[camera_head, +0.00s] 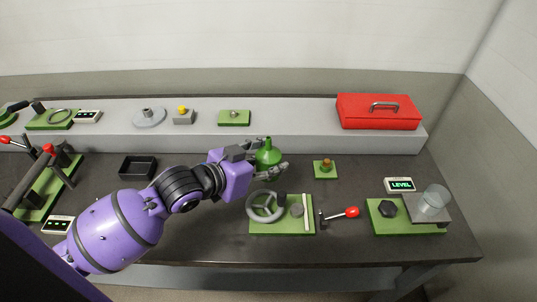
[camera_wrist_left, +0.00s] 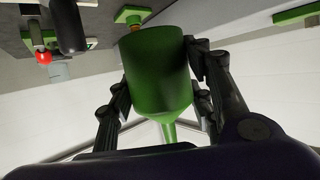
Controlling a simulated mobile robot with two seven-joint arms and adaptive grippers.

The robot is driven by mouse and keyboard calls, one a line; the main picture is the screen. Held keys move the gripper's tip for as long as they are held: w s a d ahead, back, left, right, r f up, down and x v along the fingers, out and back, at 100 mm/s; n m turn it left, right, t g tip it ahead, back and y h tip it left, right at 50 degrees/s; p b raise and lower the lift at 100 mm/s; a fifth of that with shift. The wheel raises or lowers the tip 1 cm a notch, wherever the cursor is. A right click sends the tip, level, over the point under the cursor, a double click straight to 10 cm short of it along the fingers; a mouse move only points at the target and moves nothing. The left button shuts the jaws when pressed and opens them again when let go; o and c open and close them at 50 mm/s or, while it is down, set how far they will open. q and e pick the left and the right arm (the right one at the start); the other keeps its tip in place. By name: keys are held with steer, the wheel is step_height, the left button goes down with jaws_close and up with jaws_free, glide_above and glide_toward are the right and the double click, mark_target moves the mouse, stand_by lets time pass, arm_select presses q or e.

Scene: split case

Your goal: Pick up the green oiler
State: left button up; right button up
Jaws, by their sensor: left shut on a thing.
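The green oiler (camera_head: 268,155) is a rounded can with a narrow spout pointing up in the head view, near the middle of the bench. My left gripper (camera_head: 276,167) reaches it from the left, with its dark fingers around the body. In the left wrist view the oiler (camera_wrist_left: 156,80) fills the space between the two fingers, which are shut on it. Its spout (camera_wrist_left: 168,132) points to the bottom of that view. I cannot tell whether its base touches the bench. My right gripper is not in view.
A green board with a grey handwheel (camera_head: 265,207) lies in front of the oiler. A small green block with a brass knob (camera_head: 325,168) is to the right. A grey raised shelf (camera_head: 290,140) runs behind, carrying a red toolbox (camera_head: 380,112). A black tray (camera_head: 138,167) sits left.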

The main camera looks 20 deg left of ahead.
arm_select(q)
steer(key=shift+s+d+r, duration=0.25)
steer(key=shift+s+r, duration=0.15)
steer(key=shift+s, duration=0.4)
steer(key=shift+s+d+r, duration=0.2)
steer(key=shift+s+r, duration=0.15)
steer(key=shift+s, duration=0.4)
steer(key=shift+s+d+r, duration=0.25)
steer(key=shift+s+r, duration=0.15)
steer(key=shift+s, duration=0.4)
steer(key=shift+s, duration=0.1)
steer(key=shift+r, duration=0.1)
